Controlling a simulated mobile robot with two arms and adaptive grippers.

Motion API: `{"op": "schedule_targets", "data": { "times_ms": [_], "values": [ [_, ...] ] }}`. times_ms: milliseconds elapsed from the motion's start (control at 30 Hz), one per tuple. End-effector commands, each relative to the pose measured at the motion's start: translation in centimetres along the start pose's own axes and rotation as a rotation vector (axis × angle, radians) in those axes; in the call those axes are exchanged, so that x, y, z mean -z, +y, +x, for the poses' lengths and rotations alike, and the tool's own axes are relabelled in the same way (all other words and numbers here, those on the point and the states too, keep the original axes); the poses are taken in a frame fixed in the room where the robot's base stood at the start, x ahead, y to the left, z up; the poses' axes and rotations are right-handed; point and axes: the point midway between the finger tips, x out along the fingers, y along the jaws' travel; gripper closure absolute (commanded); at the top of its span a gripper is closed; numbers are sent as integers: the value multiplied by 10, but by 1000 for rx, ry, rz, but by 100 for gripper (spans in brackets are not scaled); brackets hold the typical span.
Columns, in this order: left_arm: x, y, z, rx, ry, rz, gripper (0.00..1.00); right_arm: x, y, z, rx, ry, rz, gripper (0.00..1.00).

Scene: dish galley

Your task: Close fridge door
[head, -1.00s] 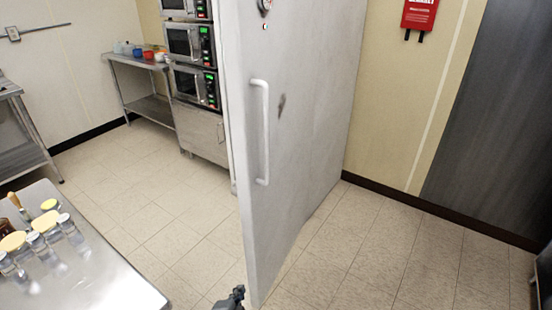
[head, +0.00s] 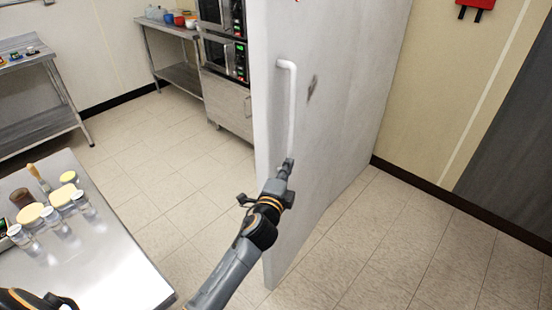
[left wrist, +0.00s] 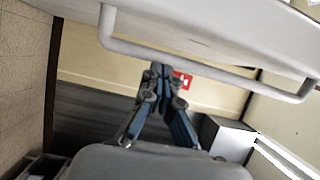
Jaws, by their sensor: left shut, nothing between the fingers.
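The fridge door (head: 340,120) is a tall grey-white panel that stands swung out into the room in the head view. Its white bar handle (head: 291,105) runs upright near its left edge. The handle also shows in the left wrist view (left wrist: 200,52), running across the picture beyond the fingertips. My left gripper (head: 288,165) is shut and empty, at the lower end of the handle in the head view. In the left wrist view its closed fingertips (left wrist: 160,68) are just short of the bar. I cannot tell whether they touch it. My right gripper is not in view.
A steel table (head: 110,245) with several jars stands at the lower left. Stacked ovens (head: 225,50) and a steel side table (head: 170,50) are behind the door's left edge. Tiled floor (head: 160,160) is free between them, and more floor (head: 400,240) is clear right of the door.

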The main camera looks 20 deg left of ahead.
Motion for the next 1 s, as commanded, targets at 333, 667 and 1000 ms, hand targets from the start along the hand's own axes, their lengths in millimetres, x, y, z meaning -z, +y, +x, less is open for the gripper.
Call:
{"op": "schedule_targets", "data": {
  "times_ms": [333,667,1000],
  "values": [
    [-36,0,14,-1,-1,-1,100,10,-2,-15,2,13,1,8],
    [-39,0,15,0,0,-2,100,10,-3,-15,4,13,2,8],
    [-50,0,16,0,30,5,100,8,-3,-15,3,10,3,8]
  ]
}}
